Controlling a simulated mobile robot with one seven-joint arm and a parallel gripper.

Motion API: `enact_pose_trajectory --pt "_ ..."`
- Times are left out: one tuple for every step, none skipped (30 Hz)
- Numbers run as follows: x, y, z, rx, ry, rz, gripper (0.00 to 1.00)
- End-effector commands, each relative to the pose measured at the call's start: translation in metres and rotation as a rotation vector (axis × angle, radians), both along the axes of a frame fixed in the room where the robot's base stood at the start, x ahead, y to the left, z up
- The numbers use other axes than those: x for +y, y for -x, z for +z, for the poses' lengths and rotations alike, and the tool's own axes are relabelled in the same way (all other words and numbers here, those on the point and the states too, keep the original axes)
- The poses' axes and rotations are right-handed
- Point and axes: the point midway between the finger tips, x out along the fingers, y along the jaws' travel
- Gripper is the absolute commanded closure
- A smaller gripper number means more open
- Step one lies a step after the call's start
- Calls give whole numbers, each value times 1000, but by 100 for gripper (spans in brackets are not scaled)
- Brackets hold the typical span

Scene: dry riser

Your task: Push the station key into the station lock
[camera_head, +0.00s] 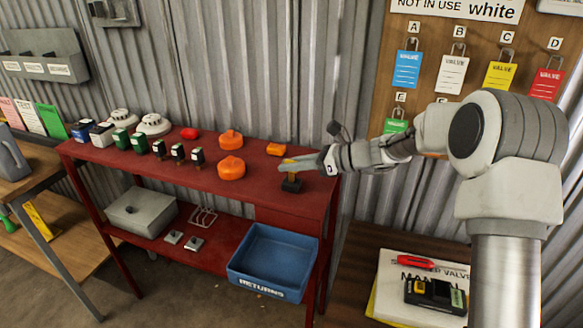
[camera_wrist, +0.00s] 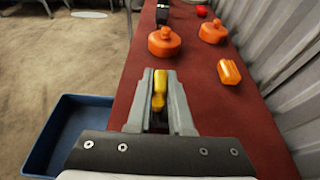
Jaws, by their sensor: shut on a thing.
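My gripper (camera_head: 297,166) is over the right end of the red bench, pointing left. It is shut on a small yellow-handled thing, which I take to be the station key (camera_wrist: 159,86); it shows between the fingers in the wrist view (camera_wrist: 160,100). A small black block (camera_head: 291,185), seemingly the station lock, stands on the bench directly under the fingers. The key's lower end is hidden, so I cannot tell whether it touches the block or is inside it.
Orange domed things (camera_head: 231,168) and a smaller orange piece (camera_head: 276,149) lie on the red bench (camera_head: 255,196) near my gripper. Several dark padlock-like things (camera_head: 178,152) stand farther left. A blue returns bin (camera_head: 272,262) is below. The corrugated wall is close behind.

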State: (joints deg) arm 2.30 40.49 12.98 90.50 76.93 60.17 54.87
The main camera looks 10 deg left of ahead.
Motion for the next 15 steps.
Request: enact_pose_trajectory --pt "0 0 1 0 0 0 100" --pt "0 0 1 -1 0 0 100" --pt "0 0 3 -1 0 0 100" --pt "0 0 4 -1 -1 0 100" --pt "0 0 7 -2 -1 0 100" --pt "0 0 10 -1 -1 -1 100" --pt "0 0 13 -1 -1 -1 100" --pt "0 0 16 -1 -1 -1 100" --pt "0 0 22 -3 -1 0 100" --pt "0 0 27 -4 0 0 100" --pt "0 0 32 -4 0 0 100" --pt "0 0 40 -4 0 0 100" --pt "0 0 46 -4 0 0 100" --pt "-7 -4 47 -3 -1 -4 100" --pt "-15 -8 52 -3 -1 -4 100"
